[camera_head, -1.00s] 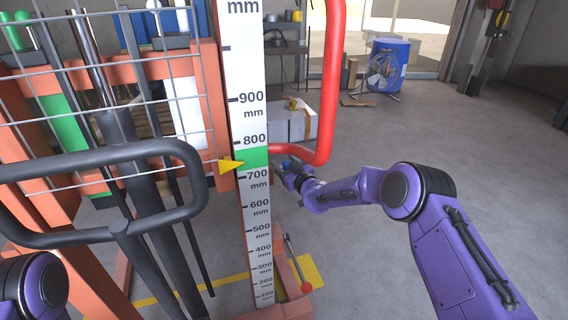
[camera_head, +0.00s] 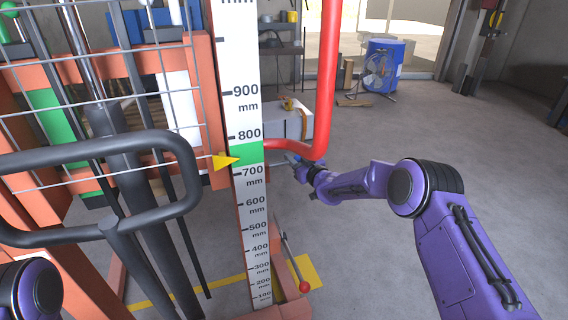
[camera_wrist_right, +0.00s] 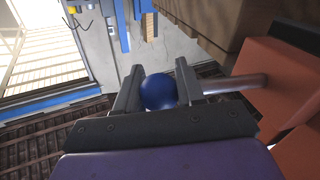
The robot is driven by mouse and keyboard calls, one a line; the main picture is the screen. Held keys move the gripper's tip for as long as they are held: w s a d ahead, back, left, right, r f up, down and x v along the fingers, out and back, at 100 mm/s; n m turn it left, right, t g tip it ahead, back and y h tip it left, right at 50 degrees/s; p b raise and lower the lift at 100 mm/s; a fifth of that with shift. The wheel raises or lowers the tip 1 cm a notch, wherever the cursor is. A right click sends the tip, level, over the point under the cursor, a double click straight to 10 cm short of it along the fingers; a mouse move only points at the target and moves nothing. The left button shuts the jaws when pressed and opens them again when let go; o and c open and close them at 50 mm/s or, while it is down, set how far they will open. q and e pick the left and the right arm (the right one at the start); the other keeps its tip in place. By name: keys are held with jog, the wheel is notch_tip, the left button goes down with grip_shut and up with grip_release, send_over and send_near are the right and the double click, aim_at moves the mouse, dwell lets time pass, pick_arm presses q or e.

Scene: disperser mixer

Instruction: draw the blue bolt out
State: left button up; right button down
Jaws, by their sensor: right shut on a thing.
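The blue bolt's round head (camera_wrist_right: 158,92) sits between the two fingers of my right gripper (camera_wrist_right: 158,88) in the right wrist view. The gripper is shut on it. A grey metal shaft (camera_wrist_right: 235,84) shows to the right of the fingers and reaches an orange part (camera_wrist_right: 285,75); the fingers hide the link between shaft and head. In the head view my right gripper (camera_head: 300,166) is beside the lower bend of the red tube, right of the measuring scale, and the bolt is hard to make out there. My left gripper is not in view; only a piece of my left arm shows at lower left.
The tall scale (camera_head: 250,200) and red tube (camera_head: 328,90) stand close to my right gripper. A black handle (camera_head: 100,150) and wire guard are at left. A red-knobbed lever (camera_head: 303,286) is below. The floor at right is clear, with a blue fan (camera_head: 384,66) far back.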

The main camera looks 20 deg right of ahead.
jog(key=shift+d+r, duration=0.1)
jog(key=shift+d, duration=0.15)
jog(key=c, duration=0.7)
grip_release()
jog(key=shift+d, duration=0.1)
jog(key=shift+s, duration=0.5)
jog(key=v, duration=0.9)
jog(key=shift+s+d, duration=0.25)
